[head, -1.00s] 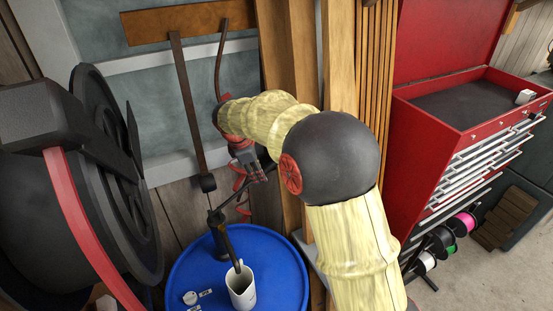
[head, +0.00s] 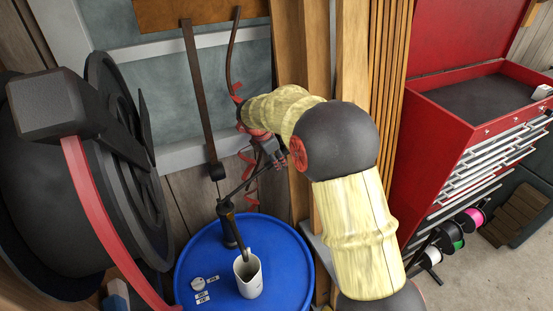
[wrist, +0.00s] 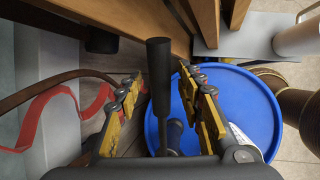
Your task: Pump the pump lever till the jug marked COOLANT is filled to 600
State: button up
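A white jug (head: 249,279) stands on the blue drum (head: 290,265), under the pump's spout. Its marking and level cannot be read. The dark pump (head: 228,226) rises from the drum beside it. Its lever (head: 243,182) slopes up to the right towards my gripper (head: 273,152). In the wrist view, the black lever grip (wrist: 159,75) stands between the two yellow-padded fingers of my gripper (wrist: 160,92). The fingers are apart, with a visible gap on each side of the grip. The lever's far end is partly hidden by my gripper in the head view.
Small white labels (head: 202,298) and a round pale piece (head: 198,284) lie on the drum. A big black reel (head: 125,190) stands left. Wooden boards (head: 313,50) rise behind my arm.

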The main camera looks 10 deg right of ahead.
jog(key=shift+f, duration=0.2)
jog(key=shift+c, duration=0.6)
jog(key=c, duration=0.7)
grip_shut()
